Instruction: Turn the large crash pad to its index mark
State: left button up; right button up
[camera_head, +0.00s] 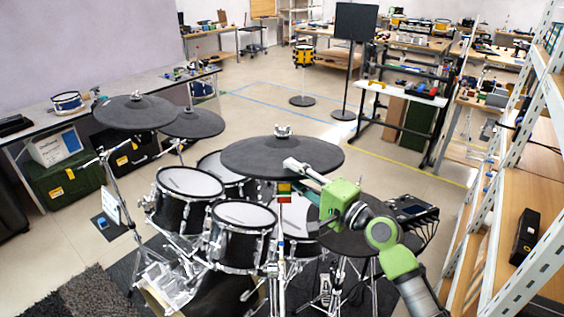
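A wide dark round cymbal pad (250,158), which I take for the large crash pad, sits on a stand at the middle of the drum kit, with a pale wing nut on top. A small tag with red, yellow and green patches (284,191) shows just below its near edge; I cannot tell whether it is the index mark. My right gripper (291,164) reaches in from the lower right, its pale fingers at the pad's near right part. They overlap the pad in the picture; contact and finger opening are unclear. My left gripper is out of view.
Two more dark cymbal pads (137,112) (192,124) stand at the left. Several drums with white mesh heads (244,217) are below the pad. Another dark pad (345,240) and a control module (408,212) lie near my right arm. White shelving (515,190) borders the right.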

aim_at(283, 167)
jog(key=shift+x, duration=2.2)
jog(key=shift+d, duration=0.1)
